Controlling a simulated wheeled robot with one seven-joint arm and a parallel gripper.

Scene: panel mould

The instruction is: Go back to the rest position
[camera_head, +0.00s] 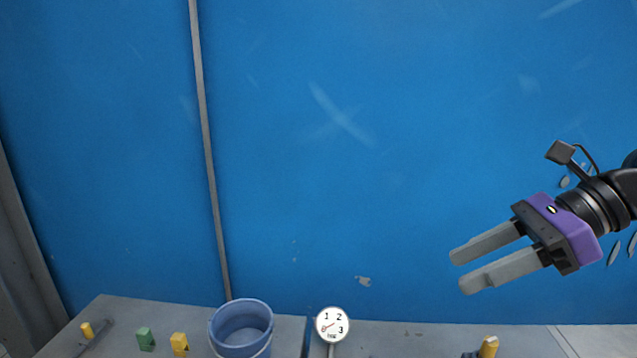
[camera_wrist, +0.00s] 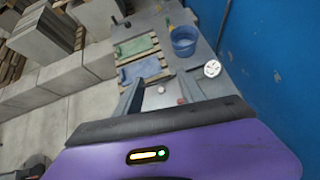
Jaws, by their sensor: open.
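My gripper (camera_head: 467,270) is at the right of the head view, in front of the blue wall (camera_head: 330,150). Its two grey fingers point left and slightly down. They are apart with nothing between them. It is above the level of the grey bench (camera_head: 270,317) and touches nothing that I can see. In the wrist view the purple gripper body fills the bottom, with the fingers reaching up over the bench (camera_wrist: 203,60).
On the bench are a blue bucket (camera_head: 241,330), a round dial (camera_head: 332,324), a green block (camera_head: 146,339) and a yellow block (camera_head: 179,344). A grey pole (camera_head: 209,160) stands against the wall. The wrist view shows stacked grey slabs (camera_wrist: 65,75) at left.

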